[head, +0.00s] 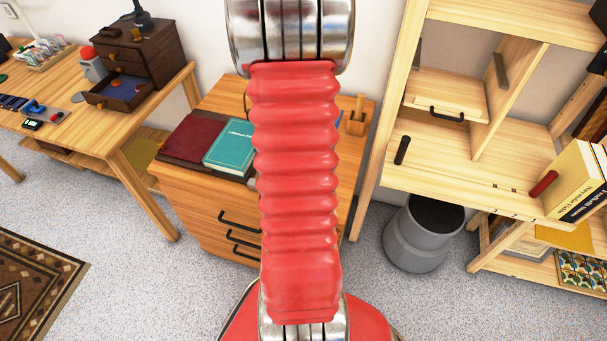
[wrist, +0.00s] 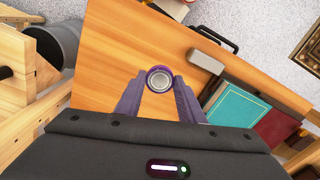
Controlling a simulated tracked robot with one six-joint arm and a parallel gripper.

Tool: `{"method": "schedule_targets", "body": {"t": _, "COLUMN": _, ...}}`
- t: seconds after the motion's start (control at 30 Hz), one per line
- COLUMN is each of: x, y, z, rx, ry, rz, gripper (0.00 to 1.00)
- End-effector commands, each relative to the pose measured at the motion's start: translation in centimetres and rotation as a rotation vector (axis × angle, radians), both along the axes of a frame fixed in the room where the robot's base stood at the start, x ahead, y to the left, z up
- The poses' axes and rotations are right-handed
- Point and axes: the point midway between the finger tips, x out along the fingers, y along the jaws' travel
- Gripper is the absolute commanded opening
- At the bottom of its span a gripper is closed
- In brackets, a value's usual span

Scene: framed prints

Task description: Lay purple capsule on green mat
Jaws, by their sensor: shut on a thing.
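A purple capsule (wrist: 159,79), seen end-on with a pale round face, is between the two fingertips of my gripper (wrist: 158,90) in the wrist view. My gripper is shut on it, above the wooden top of a drawer cabinet (wrist: 120,60). I cannot tell how high it is held. No green mat is clearly seen. A yellow-green patch (head: 143,152) lies on the low shelf of the left desk in the head view, and I cannot tell if it is the mat. My gripper is hidden in the head view behind my red arm.
A teal book (head: 230,145) and a dark red book (head: 190,138) lie on the cabinet top. A wooden holder (head: 356,116) stands at its right. A grey bin (head: 424,235) and a wooden shelf unit (head: 440,165) stand to the right. The left desk (head: 100,125) carries several items.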

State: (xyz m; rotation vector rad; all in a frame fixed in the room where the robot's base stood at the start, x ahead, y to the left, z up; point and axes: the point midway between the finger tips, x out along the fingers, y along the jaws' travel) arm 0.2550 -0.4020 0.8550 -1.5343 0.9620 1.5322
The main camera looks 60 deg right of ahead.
Motion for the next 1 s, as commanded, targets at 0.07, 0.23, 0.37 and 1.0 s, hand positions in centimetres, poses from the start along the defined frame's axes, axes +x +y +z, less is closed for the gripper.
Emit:
{"method": "schedule_targets", "body": {"t": 0.07, "x": 0.0, "y": 0.1, "z": -0.9, "rx": 0.005, "ry": 0.002, "rz": 0.000, "gripper": 0.10}}
{"method": "schedule_targets", "body": {"t": 0.23, "x": -0.1, "y": 0.1, "z": -3.6, "rx": 0.005, "ry": 0.003, "rz": 0.001, "gripper": 0.10}}
{"method": "schedule_targets", "body": {"t": 0.37, "x": 0.0, "y": 0.1, "z": -5.3, "rx": 0.004, "ry": 0.002, "rz": 0.001, "gripper": 0.10}}
{"method": "schedule_targets", "body": {"t": 1.0, "x": 0.0, "y": 0.1, "z": -8.0, "rx": 0.004, "ry": 0.002, "rz": 0.001, "gripper": 0.10}}
